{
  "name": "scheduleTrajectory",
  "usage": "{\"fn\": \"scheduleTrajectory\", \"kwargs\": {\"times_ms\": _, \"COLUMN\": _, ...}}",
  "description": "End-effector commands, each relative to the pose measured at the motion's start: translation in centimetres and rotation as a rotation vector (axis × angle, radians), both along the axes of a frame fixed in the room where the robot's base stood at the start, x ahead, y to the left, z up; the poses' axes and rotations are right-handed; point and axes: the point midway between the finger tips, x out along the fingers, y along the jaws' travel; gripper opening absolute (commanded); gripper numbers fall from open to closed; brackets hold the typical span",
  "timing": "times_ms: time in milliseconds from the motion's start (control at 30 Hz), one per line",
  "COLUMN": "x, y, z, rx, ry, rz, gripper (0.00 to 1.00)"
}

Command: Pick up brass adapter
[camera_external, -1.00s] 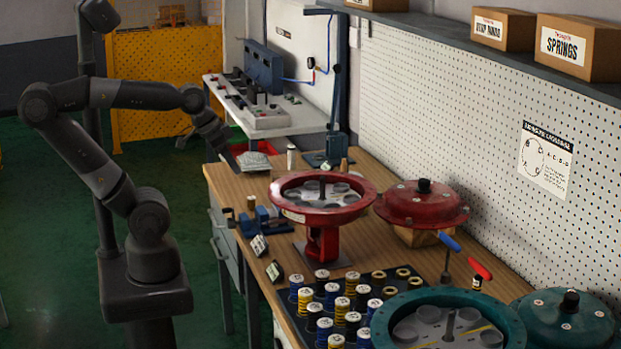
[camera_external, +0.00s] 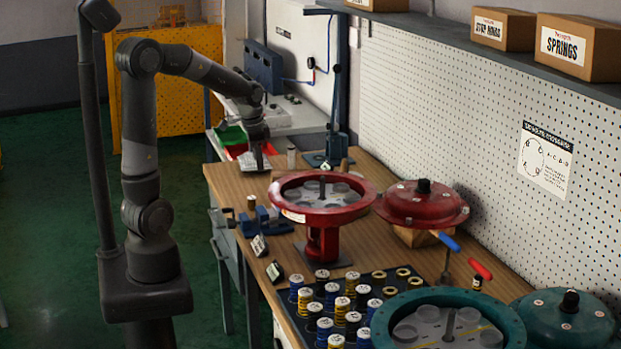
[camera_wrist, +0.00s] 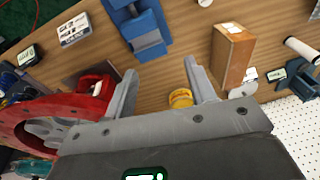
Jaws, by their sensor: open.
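A short round yellow-gold piece, which looks like the brass adapter (camera_wrist: 180,98), shows in the wrist view. It appears between the fingers, close to the right finger, with its lower part hidden by my gripper body. I cannot tell its height gap to the fingers. My gripper (camera_wrist: 160,82) is open, its two grey fingers spread apart over the wooden bench. In the external view my gripper (camera_external: 257,160) hangs downward at the far end of the bench; I cannot clearly make out the adapter there.
A red housing (camera_wrist: 40,115) lies left of the fingers, a blue vise (camera_wrist: 147,32) above them and a wooden block (camera_wrist: 232,52) to the right. A white cylinder (camera_wrist: 300,50) stands farther right. The pegboard (camera_external: 440,110) bounds the bench.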

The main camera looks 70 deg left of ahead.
Motion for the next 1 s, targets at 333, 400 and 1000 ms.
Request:
{"fn": "scheduleTrajectory", "kwargs": {"times_ms": 333, "x": 0.2, "y": 9.8, "z": -6.7, "rx": -0.051, "ry": 0.12, "rz": -0.038, "gripper": 0.51}}
{"fn": "scheduleTrajectory", "kwargs": {"times_ms": 400, "x": 0.1, "y": 10.5, "z": -7.3, "rx": -0.056, "ry": 0.128, "rz": -0.045, "gripper": 0.51}}
{"fn": "scheduleTrajectory", "kwargs": {"times_ms": 1000, "x": 0.0, "y": 11.2, "z": -13.9, "rx": -0.061, "ry": 0.135, "rz": -0.049, "gripper": 0.51}}
